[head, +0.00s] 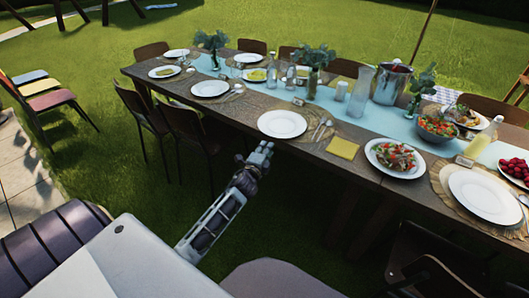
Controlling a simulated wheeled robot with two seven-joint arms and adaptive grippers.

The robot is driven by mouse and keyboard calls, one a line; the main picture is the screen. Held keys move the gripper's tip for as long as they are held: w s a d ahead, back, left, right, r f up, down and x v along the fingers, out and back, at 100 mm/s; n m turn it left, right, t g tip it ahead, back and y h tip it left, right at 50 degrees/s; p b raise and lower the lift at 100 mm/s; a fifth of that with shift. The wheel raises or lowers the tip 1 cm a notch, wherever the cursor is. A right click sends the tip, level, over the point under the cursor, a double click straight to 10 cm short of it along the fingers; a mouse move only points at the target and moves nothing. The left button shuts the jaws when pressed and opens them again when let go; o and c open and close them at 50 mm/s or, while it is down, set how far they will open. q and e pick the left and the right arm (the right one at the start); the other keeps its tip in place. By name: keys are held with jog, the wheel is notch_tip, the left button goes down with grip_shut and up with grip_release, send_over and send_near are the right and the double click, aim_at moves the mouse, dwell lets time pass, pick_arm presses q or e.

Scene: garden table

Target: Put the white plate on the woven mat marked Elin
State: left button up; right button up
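Several white plates stand along the wooden table. One empty white plate (282,124) lies near the front edge in the middle, beside cutlery on a woven mat (318,141). Another empty plate (485,196) lies on a round woven mat (441,183) at the right, and one more plate (210,88) lies further left. Small name cards stand near the settings, one at the right (464,160); their writing is too small to read, so I cannot tell which mat is Elin's. My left gripper (262,152) is in front of the table edge, apart from the plates and seemingly empty; its finger gap is unclear. My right gripper is out of view.
A salad plate (395,158), salad bowl (436,128), yellow napkin (343,148), metal bucket (391,84), glass carafe (359,92) and vases crowd the table. Dark chairs (190,127) line the near side.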

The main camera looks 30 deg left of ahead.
pick_arm(q)
jog(key=shift+v, duration=0.75)
jog(key=s+d+f+n+g, duration=0.2)
jog(key=s+f, duration=0.2)
jog(key=f, duration=0.6)
jog(key=s+d+f+n+g+h, duration=0.1)
jog(key=s+f+n+g, duration=0.25)
jog(key=f, duration=0.55)
jog(key=s+d+f+n+g, duration=0.2)
jog(key=s+f, duration=0.2)
jog(key=f, duration=0.6)
jog(key=s+d+f+n+g+h, duration=0.1)
jog(key=s+d+f+n+g, duration=0.2)
jog(key=s+f, duration=0.6)
jog(key=s+d+f+n+g+h, duration=0.1)
jog(key=s+d+f+n+g, duration=0.2)
jog(key=s+f, duration=0.7)
jog(key=s+d, duration=0.2)
jog(key=s, duration=0.3)
jog(key=shift+s+d+f+h, duration=0.2)
jog(key=shift+d+f+h, duration=0.05)
jog(key=shift+f+h, duration=0.05)
